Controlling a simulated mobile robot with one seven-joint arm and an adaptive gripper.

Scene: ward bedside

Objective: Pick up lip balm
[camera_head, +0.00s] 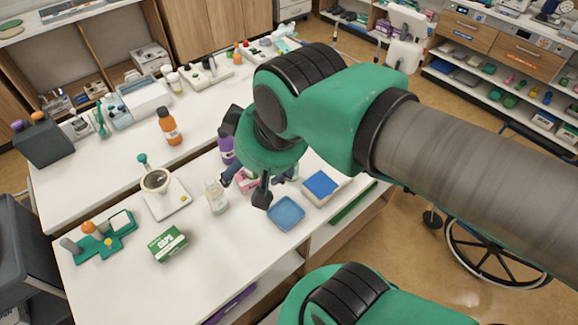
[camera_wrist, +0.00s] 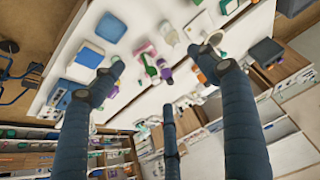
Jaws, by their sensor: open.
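I cannot single out the lip balm for sure in either view. My gripper (camera_head: 246,188) is open, with its dark fingers pointing down over the middle of the white table. In the wrist view the spread fingers of my gripper (camera_wrist: 163,62) have nothing between them. A small green item (camera_wrist: 150,69) and a purple-capped bottle (camera_wrist: 165,72) show beyond the gap. In the head view the purple bottle (camera_head: 226,147) stands just behind my gripper. A pink item (camera_head: 247,183) is partly hidden by the fingers.
A clear bottle (camera_head: 216,197) stands left of my gripper, and a blue tray (camera_head: 286,214) lies to its right. Nearby are a blue-topped box (camera_head: 321,185), a green-and-white box (camera_head: 167,244), a scale with a bowl (camera_head: 166,196) and an orange bottle (camera_head: 169,127).

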